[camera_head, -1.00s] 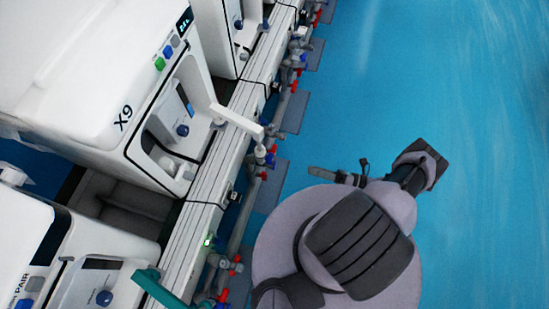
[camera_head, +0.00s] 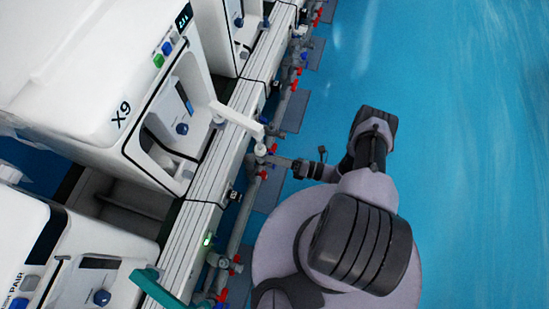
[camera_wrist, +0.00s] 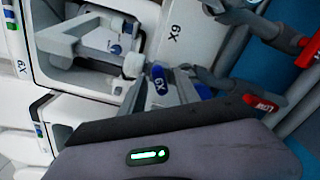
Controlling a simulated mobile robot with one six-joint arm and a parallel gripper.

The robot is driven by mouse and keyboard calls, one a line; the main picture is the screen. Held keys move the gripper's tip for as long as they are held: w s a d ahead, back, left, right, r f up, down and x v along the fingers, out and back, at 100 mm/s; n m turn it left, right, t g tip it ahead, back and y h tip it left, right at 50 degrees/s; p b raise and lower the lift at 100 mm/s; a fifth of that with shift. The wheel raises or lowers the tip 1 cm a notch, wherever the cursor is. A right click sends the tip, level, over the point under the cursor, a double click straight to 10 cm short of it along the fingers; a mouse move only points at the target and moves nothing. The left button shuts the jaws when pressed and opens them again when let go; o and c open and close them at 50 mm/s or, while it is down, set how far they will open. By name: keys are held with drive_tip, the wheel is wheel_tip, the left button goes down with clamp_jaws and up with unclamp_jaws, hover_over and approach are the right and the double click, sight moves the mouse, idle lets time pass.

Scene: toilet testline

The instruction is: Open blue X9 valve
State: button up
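The blue X9 valve handle (camera_wrist: 158,77) is in the upper middle of the wrist view, with an X9 label beside it. In the head view, the X9 valve (camera_head: 271,150) sits on the pipe beside the rail, just below the white arm end. My gripper (camera_head: 272,160) reaches left to this valve. In the wrist view my gripper (camera_wrist: 160,92) has its fingers apart, on either side of the labelled blue part. Contact with the handle cannot be made out. The large white X9 unit (camera_head: 121,116) stands left of the rail.
A red LOW handle (camera_wrist: 262,102) and another red handle (camera_wrist: 310,48) are close by on the right in the wrist view. The pale rail (camera_head: 190,232) and pipes with several red and blue handles run diagonally. Blue floor (camera_head: 460,150) on the right is clear.

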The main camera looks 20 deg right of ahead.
clamp_jaws()
drive_tip(key=shift+n, duration=0.4)
drive_tip(key=n, duration=1)
drive_tip(key=shift+n, duration=0.7)
drive_tip(key=shift+o, duration=0.2)
unclamp_jaws()
